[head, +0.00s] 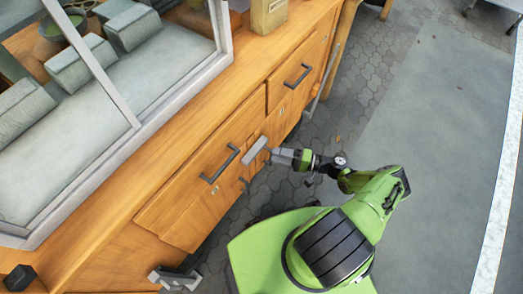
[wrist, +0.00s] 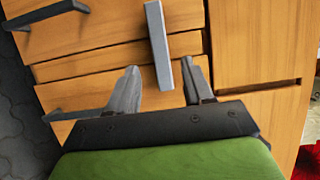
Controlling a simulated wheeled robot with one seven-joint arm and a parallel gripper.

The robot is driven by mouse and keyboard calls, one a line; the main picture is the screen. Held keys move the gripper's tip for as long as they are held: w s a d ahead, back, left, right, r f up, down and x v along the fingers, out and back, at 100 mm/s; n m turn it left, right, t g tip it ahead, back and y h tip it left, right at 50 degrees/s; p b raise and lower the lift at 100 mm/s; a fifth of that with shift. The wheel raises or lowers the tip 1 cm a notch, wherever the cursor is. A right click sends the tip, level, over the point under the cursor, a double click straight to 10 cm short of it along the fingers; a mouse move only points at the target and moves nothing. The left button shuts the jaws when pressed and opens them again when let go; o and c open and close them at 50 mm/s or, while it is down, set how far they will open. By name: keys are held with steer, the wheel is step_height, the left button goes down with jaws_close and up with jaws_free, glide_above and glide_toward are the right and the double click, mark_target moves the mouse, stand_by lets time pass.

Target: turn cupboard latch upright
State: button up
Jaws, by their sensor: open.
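The cupboard latch is a plain light grey bar (head: 255,150) on the front of the wooden cupboard. In the wrist view the bar (wrist: 157,42) runs lengthwise between the fingers, leaning slightly, with its lower end between the fingertips. My gripper (head: 273,154) is right in front of the latch in the head view. In the wrist view my gripper (wrist: 161,72) is open, with one finger on each side of the bar. A gap shows on the left side and a narrower one on the right. I cannot tell how near the fingertips are to the cupboard face.
Dark drawer handles (head: 220,165) (head: 297,75) stick out from the wooden front on both sides of the latch. A glass display case (head: 140,125) stands on the counter. Grey paved floor (head: 400,110) is open to the right.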

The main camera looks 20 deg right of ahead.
mark_target(259, 152)
steer(key=x, duration=0.7)
steer(key=shift+c, duration=0.5)
jaws_close()
